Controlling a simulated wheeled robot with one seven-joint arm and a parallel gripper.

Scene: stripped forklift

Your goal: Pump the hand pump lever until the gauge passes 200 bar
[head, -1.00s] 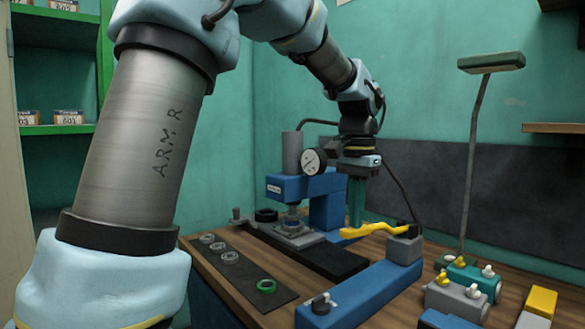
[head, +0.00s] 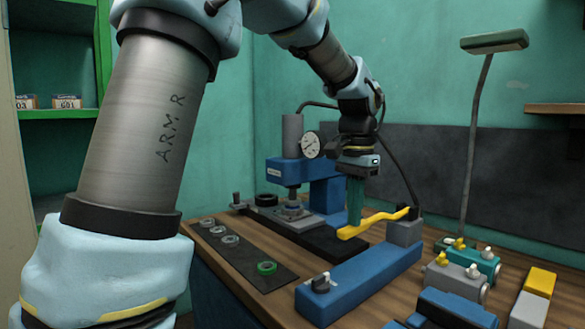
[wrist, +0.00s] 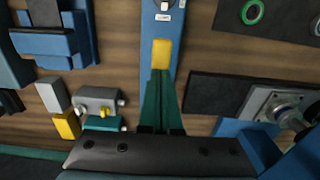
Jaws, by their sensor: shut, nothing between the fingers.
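The yellow pump lever (head: 375,222) slopes from its grey pivot block (head: 404,231) down to its free end at the left. The blue pump body (head: 360,281) lies along the bench below it. My gripper (head: 355,221) is shut and empty, its green fingers pointing down with the tips at the lever's free end, seemingly touching it. In the wrist view, the yellow lever end (wrist: 162,53) lies just beyond the fingertips (wrist: 160,72). The white round gauge (head: 311,145) is on the press; its dark needle is too small to read.
The blue press (head: 327,192) stands behind the lever. Valve blocks with yellow and white knobs (head: 455,284) sit right of the pump. A lamp (head: 494,41) rises behind them. A dark mat with rings (head: 240,254) lies left.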

